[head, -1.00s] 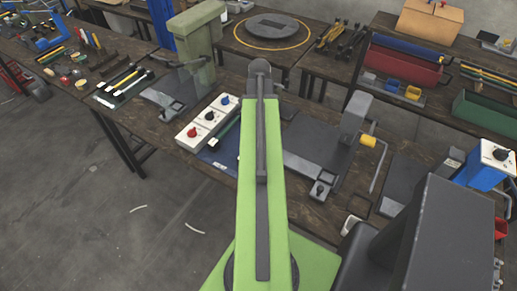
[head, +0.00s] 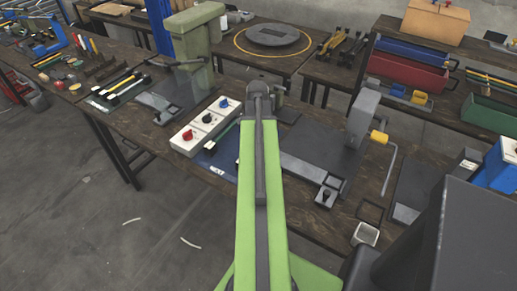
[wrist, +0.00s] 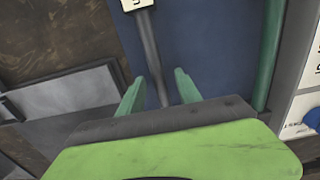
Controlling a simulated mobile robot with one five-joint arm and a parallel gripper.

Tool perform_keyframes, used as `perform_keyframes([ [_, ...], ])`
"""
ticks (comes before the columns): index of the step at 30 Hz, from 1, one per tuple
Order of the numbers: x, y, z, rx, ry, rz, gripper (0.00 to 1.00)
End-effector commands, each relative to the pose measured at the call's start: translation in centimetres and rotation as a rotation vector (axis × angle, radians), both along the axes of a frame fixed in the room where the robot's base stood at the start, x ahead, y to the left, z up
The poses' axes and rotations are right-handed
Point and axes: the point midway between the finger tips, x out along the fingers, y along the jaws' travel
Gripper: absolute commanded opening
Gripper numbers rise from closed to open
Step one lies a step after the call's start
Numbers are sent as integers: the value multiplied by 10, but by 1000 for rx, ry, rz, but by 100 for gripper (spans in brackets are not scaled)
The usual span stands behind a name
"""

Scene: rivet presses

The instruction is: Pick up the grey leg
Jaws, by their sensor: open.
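The grey leg (wrist: 151,60) is a thin dark grey rod lying on a blue mat (wrist: 203,40) in the wrist view. A white tag (wrist: 135,4) with a dark mark sits at its far end, at the top edge. My gripper (wrist: 159,86) is open, with its two green fingers on either side of the rod's near part. The rod's near end runs toward the gripper body, which may hide some of it. I cannot tell the height of the fingers above the mat.
A green rod (wrist: 271,50) lies right of the fingers along the mat's edge. A white control box (head: 206,127) with red, black and blue knobs stands beside the mat (head: 219,168). A grey plate (wrist: 75,98) lies to the left. A grey press (head: 362,118) stands at the right.

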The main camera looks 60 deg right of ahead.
Motion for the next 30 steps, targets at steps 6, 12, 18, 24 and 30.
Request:
perform_keyframes([
  [6,0,0,1,0,0,0,20],
  [12,0,0,1,0,0,0,0],
  [18,0,0,1,0,0,0,0],
  [24,-1,0,2,0,0,-1,0],
  [30,-1,0,16,0,0,-1,0],
])
